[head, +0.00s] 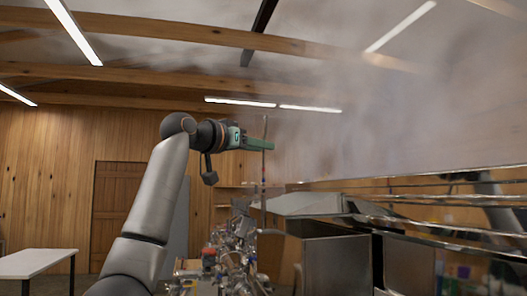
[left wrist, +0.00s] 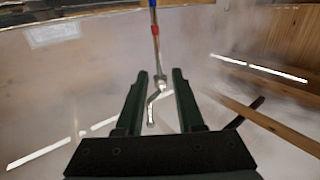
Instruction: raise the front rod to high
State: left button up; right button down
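The front rod (head: 264,171) is a thin upright metal rod with coloured bands, in the middle of the head view. In the left wrist view the rod (left wrist: 155,46) shows blue and red bands and a bent, hook-like end. My left gripper (head: 270,145) is raised level with the rod's upper part, its green fingers pointing right across it. In the left wrist view my left gripper (left wrist: 160,75) is open, with the rod's bent end between the fingers and gaps on both sides. My right gripper is not in view.
The metal evaporator (head: 335,262) and its long pans fill the lower right, with steam above. A white table (head: 38,262) is at the far left, and a wooden door (head: 116,205) is behind.

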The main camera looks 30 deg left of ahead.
pick_arm(q)
jog(key=s+a+b, duration=0.1)
jog(key=s+b, duration=0.2)
jog(key=s, duration=0.7)
jog(key=shift+s+a, duration=0.15)
jog(key=shift+s, duration=0.25)
